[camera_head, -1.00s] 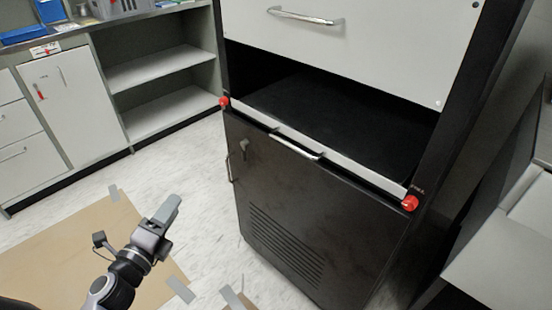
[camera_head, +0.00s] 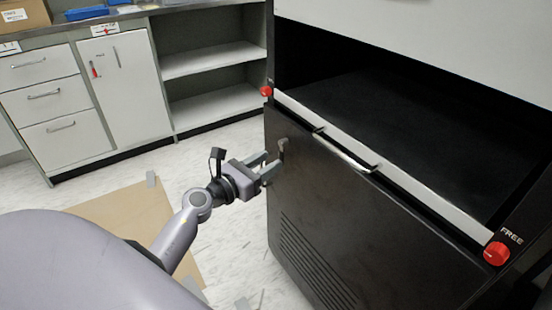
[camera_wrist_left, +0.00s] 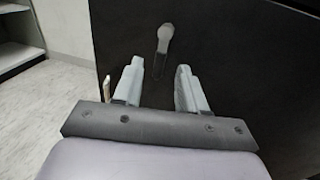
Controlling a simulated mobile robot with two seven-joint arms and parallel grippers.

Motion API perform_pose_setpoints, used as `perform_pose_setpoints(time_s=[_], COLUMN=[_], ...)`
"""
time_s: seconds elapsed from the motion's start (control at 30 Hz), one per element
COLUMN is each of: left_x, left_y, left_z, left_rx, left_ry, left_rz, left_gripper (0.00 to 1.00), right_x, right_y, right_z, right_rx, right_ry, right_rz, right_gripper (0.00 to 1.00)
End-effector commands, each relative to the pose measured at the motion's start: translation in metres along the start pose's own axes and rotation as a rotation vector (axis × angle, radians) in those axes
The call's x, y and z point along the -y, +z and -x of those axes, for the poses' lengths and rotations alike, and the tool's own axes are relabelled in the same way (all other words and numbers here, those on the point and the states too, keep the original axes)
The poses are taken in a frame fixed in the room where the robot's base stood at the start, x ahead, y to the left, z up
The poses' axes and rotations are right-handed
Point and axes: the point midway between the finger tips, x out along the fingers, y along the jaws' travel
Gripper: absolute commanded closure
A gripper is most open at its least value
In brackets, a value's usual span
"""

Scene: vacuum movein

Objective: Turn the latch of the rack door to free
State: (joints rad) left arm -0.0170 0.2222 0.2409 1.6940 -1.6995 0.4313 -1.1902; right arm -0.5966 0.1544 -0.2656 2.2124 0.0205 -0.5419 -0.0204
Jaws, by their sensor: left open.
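The black rack door (camera_head: 335,220) is closed below the open rack bay. Its latch (camera_head: 283,147) is a small grey lever near the door's upper left. In the left wrist view the latch (camera_wrist_left: 164,42) points nearly straight down, with its round end up. My left gripper (camera_head: 270,168) is open at the door's left side, its fingers close to the latch. In the left wrist view the left gripper (camera_wrist_left: 157,85) has its fingers on either side of the line below the latch, with nothing between them. Whether a finger touches the door cannot be told. My right gripper is not in view.
Red knobs stand at the left (camera_head: 266,91) and right (camera_head: 496,253) of the tray's front edge (camera_head: 400,180), the right one beside the word FREE. A chrome handle (camera_head: 345,153) is on that edge. White cabinets (camera_head: 130,85) stand at the back left. Brown cardboard (camera_head: 125,220) lies on the floor.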

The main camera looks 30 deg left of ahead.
Motion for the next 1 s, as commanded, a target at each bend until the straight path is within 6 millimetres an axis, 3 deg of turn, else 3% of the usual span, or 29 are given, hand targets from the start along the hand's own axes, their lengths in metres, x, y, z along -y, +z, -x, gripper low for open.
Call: perform_pose_setpoints(time_s=[0.3, 0.63, 0.77, 1.0], left_x=[0.001, 0.001, 0.001, 0.001], left_y=[0.0, 0.0, 0.0, 0.001], left_z=[-0.028, -0.03, -0.03, -0.03], left_rx=[0.001, 0.0, 0.0, -0.001], left_ry=[-0.001, -0.001, -0.001, -0.001], left_rz=[0.003, 0.003, 0.003, 0.008], left_gripper=[0.59, 0.59, 1.0, 1.0], right_x=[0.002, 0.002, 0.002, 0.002], right_y=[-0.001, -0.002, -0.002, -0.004], right_z=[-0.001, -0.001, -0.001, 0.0], right_rx=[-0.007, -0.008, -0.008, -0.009], right_ry=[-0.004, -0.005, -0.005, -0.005], right_rz=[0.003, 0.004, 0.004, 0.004], right_gripper=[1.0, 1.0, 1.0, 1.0])
